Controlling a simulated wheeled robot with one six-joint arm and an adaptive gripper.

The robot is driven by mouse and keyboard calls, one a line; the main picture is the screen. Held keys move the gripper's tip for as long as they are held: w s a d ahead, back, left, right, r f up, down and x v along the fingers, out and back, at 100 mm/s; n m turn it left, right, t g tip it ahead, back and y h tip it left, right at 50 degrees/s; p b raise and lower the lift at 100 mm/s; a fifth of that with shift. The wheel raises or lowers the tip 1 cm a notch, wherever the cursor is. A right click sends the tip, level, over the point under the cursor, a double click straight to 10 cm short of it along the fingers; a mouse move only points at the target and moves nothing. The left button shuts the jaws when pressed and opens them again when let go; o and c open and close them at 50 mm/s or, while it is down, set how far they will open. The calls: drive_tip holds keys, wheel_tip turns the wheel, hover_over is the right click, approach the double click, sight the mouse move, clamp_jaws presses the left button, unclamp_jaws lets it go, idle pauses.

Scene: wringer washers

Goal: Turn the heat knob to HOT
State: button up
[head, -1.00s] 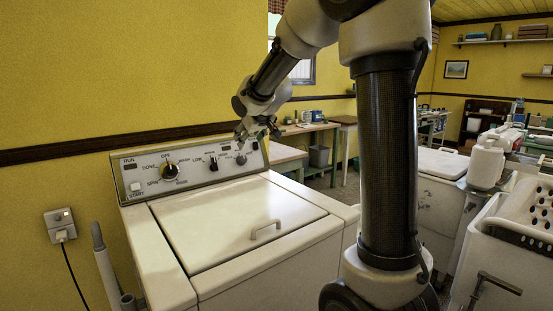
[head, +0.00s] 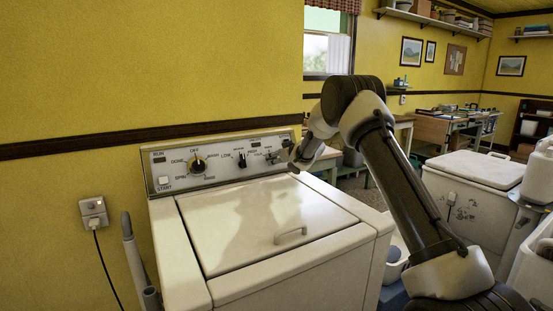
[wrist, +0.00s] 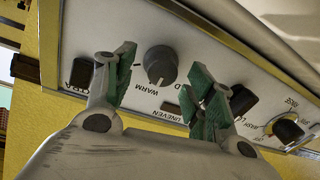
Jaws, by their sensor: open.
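The heat knob (wrist: 160,62) is a round dark grey knob on the washer's control panel. In the wrist view a mark on it appears to point toward the WARM label; the HOT label cannot be read. My gripper (wrist: 165,72) is open, with one green-padded finger on each side of the knob and visible gaps between. I cannot tell how deep the fingertips reach around it. In the head view my gripper (head: 281,156) is at the right end of the panel (head: 222,177), and the knob is hard to make out there.
The white START button (head: 164,180) is at the far left. The closed lid (head: 255,220) with its handle lies below. A wall outlet (head: 93,212) is at left.

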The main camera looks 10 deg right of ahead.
drive_tip(key=shift+x, duration=1.1)
drive_tip(key=shift+a, duration=0.1)
drive_tip(key=c, duration=1.1)
drive_tip(key=shift+o, duration=0.2)
drive_tip(key=shift+m, duration=0.4)
drive_tip(key=m, duration=0.4)
drive_tip(key=shift+s+m, duration=0.1)
drive_tip(key=shift+m, duration=0.3)
drive_tip(key=m, duration=0.6)
drive_tip(key=shift+f+t, duration=0.1)
drive_tip(key=shift+t, duration=0.3)
drive_tip(key=shift+m, duration=0.4)
drive_tip(key=o, duration=1.1)
drive_tip(key=shift+c, duration=0.2)
